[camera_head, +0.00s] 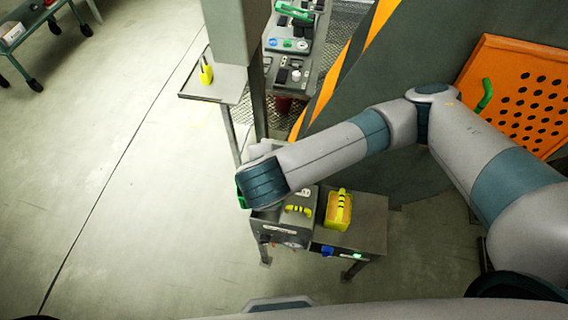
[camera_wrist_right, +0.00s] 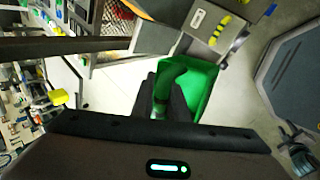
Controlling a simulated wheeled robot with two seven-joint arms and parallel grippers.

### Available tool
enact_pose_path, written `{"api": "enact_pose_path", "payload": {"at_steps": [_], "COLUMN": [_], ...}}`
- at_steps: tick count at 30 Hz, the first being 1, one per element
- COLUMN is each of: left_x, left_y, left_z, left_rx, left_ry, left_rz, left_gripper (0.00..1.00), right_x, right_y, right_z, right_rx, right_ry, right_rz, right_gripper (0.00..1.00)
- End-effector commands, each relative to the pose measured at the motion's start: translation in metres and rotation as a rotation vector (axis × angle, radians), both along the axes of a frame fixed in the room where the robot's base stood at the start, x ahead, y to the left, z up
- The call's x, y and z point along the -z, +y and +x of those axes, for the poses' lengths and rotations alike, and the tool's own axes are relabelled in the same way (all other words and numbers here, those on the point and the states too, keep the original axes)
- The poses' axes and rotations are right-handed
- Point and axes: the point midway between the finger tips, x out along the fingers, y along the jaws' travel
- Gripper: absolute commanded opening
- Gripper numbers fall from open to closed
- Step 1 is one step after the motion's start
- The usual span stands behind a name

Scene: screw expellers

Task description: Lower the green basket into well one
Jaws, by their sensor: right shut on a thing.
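The green basket (camera_wrist_right: 203,88) hangs from my right gripper (camera_wrist_right: 164,92), whose two dark fingers are closed around its green handle (camera_wrist_right: 168,75). In the head view only a green sliver of the basket (camera_head: 241,198) shows, past the left side of my right wrist. The basket is beside the grey machine (camera_head: 294,225), with pale floor visible around it in the wrist view. The machine also shows in the wrist view (camera_wrist_right: 195,22), close to the basket's edge. I cannot make out well one; my right wrist covers part of the machine. My left gripper is not in view.
A yellow basket (camera_head: 338,212) with a striped handle stands right of the machine's striped yellow handle (camera_head: 298,210). A steel post (camera_head: 238,45) and small shelf (camera_head: 215,85) stand behind. An orange perforated panel (camera_head: 515,95) is at right.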

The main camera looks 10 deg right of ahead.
Motion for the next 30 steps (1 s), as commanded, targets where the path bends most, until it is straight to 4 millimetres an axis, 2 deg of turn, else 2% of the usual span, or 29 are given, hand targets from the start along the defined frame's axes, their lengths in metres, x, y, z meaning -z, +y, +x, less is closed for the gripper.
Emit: {"api": "enact_pose_path", "payload": {"at_steps": [9, 15, 22, 30], "left_x": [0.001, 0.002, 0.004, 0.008], "left_y": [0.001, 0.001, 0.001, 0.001], "left_z": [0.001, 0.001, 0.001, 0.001], "left_rx": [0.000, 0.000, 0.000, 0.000], "left_ry": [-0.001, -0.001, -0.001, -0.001], "left_rz": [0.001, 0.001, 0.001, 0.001], "left_gripper": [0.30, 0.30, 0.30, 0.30], "right_x": [0.015, 0.026, 0.042, 0.069], "right_y": [0.034, 0.048, 0.057, 0.056], "right_z": [0.008, 0.017, 0.030, 0.046], "right_rx": [-0.320, -0.502, -0.692, -0.890], "right_ry": [0.003, 0.004, 0.003, 0.004], "right_rz": [0.003, 0.003, 0.005, 0.005], "right_gripper": [0.00, 0.00, 0.00, 0.00]}}
